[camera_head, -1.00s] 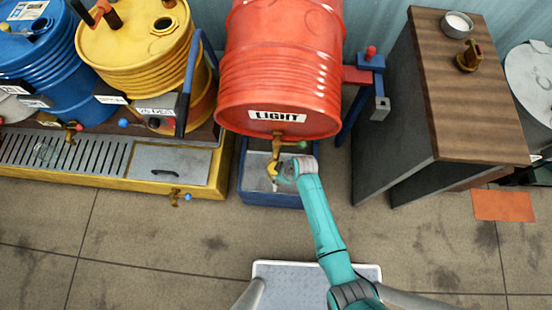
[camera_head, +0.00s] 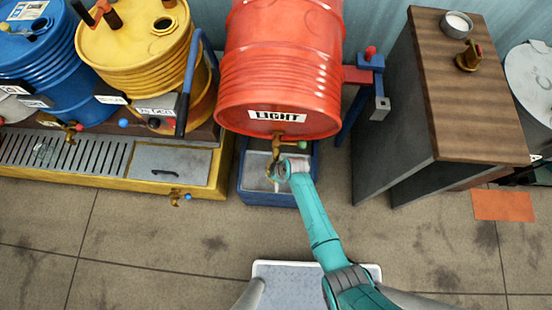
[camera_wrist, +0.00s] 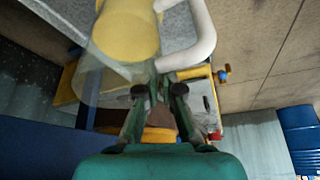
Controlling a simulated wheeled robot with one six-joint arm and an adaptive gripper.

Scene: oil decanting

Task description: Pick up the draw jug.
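The draw jug (camera_wrist: 125,30) fills the upper left of the wrist view. It looks clear-walled with yellow inside, and a thick white handle (camera_wrist: 203,35) loops on its right. My gripper (camera_wrist: 159,76) has its fingertips close together at the near end of the handle; I cannot tell whether they clamp it. In the head view my gripper (camera_head: 281,171) is over the blue drip tray (camera_head: 267,198), below the brass tap (camera_head: 277,150) of the red LIGHT drum (camera_head: 280,75). My wrist mostly hides the jug there.
A yellow-edged bench (camera_head: 110,180) with a grate and blue and yellow drums stands left. A wood-topped cabinet (camera_head: 470,100) carries a small bowl (camera_head: 457,25) and a brass piece (camera_head: 468,56) on the right.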

